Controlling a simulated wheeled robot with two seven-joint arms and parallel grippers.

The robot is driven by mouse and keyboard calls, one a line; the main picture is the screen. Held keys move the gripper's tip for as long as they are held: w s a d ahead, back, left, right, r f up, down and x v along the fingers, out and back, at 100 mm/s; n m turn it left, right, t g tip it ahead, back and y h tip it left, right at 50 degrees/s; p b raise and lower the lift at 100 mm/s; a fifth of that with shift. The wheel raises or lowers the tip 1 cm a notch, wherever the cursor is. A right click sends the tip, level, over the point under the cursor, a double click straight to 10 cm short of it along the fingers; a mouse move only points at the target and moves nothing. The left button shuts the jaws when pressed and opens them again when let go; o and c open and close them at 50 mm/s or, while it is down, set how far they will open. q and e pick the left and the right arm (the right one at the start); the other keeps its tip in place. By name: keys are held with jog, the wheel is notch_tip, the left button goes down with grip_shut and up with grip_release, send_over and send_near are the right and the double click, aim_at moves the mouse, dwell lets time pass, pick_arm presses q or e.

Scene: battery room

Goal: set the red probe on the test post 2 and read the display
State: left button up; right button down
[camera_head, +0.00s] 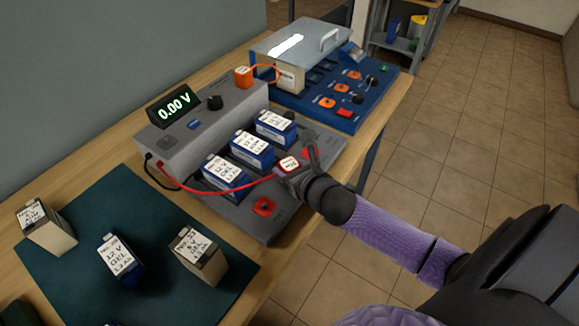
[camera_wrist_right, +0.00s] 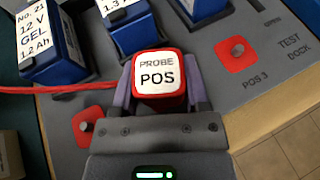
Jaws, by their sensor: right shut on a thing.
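My right gripper (camera_head: 300,172) is shut on the red probe (camera_head: 288,164), labelled "PROBE POS" in the right wrist view (camera_wrist_right: 158,82). The probe is over the front of the test dock (camera_head: 283,218), between two red posts. One red post (camera_wrist_right: 87,127) is at its left in the wrist view; the post marked POS 3 (camera_wrist_right: 236,54) is at its right. The probe and jaws hide the spot between them, test post 2's place by the layout. I cannot tell whether the probe touches a post. The display (camera_head: 174,103) reads 0.00 V. My left gripper is out of view.
Several labelled batteries (camera_head: 226,176) stand in the dock, close behind the probe. A red cable runs left from it. A blue panel (camera_head: 365,112) stands beyond the dock.

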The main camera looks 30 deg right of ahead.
jog(key=shift+f, duration=0.3)
jog(key=shift+c, duration=1.8)
grip_release()
jog(key=shift+s+r, duration=0.2)
jog(key=p+v, duration=0.6)
jog(key=v, duration=0.3)
jog(key=shift+s+r, duration=0.1)
jog(key=shift+s, duration=0.15)
jog(key=shift+s+r+p, duration=0.15)
jog(key=shift+s+p, duration=0.2)
jog(key=shift+s, duration=0.1)
